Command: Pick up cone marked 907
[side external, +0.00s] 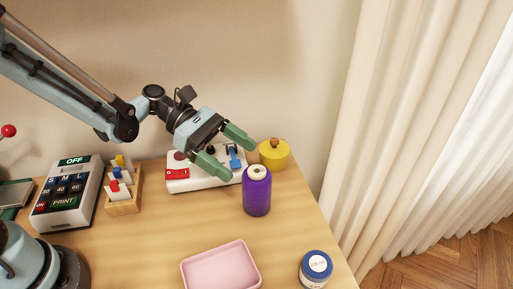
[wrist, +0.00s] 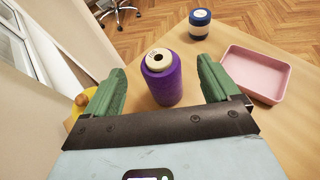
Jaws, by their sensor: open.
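A purple thread cone (side external: 257,191) with a cream top stands upright on the table, near its right edge. It also shows in the wrist view (wrist: 163,84), ahead of and between my fingers. I cannot read a number on it. A blue cone or jar (side external: 315,267) with a white marked top stands at the table's front right; the wrist view shows it (wrist: 199,24) with a white band. Its marking is too small to read. My gripper (side external: 232,155) is open and empty, above and behind the purple cone, and apart from it.
A pink tray (side external: 221,243) lies at the table's front. A white control box (side external: 185,186) stands under my gripper. A yellow round pot (side external: 273,153) stands behind the purple cone. A label printer (side external: 68,192) and a wooden rack (side external: 124,206) stand left. The table between them is clear.

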